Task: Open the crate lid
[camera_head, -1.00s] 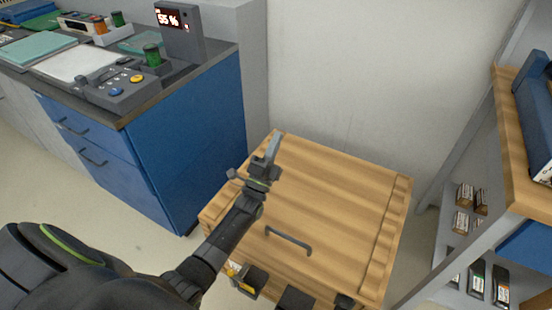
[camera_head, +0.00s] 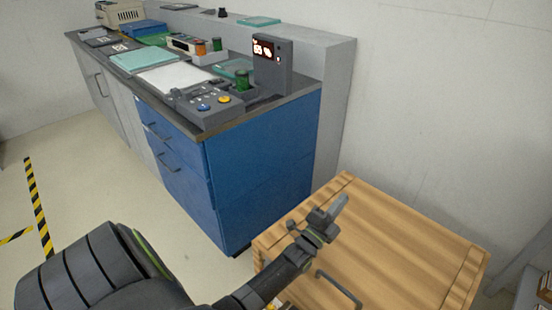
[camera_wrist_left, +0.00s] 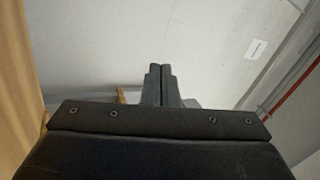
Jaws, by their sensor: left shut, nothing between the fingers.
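The wooden crate lid (camera_head: 405,240) lies flat on the crate at the lower right of the head view, and it looks closed. A dark bar handle (camera_head: 338,287) sits on its top, near the picture's lower edge. My left gripper (camera_head: 338,207) is in front of the lid's far left part in this view, beyond the handle and apart from it. Its fingers are shut and empty. The closed fingertips (camera_wrist_left: 158,72) also show in the left wrist view against a pale wall. The crate's near side is mostly cut off or hidden by my left arm. My right gripper is not in view.
A blue cabinet (camera_head: 255,180) with a dark worktop stands left of the crate. A control box with buttons (camera_head: 208,106) and a display unit (camera_head: 272,65) stand on it. A pale wall (camera_head: 440,100) rises behind the crate. Open floor (camera_head: 100,180) lies at left.

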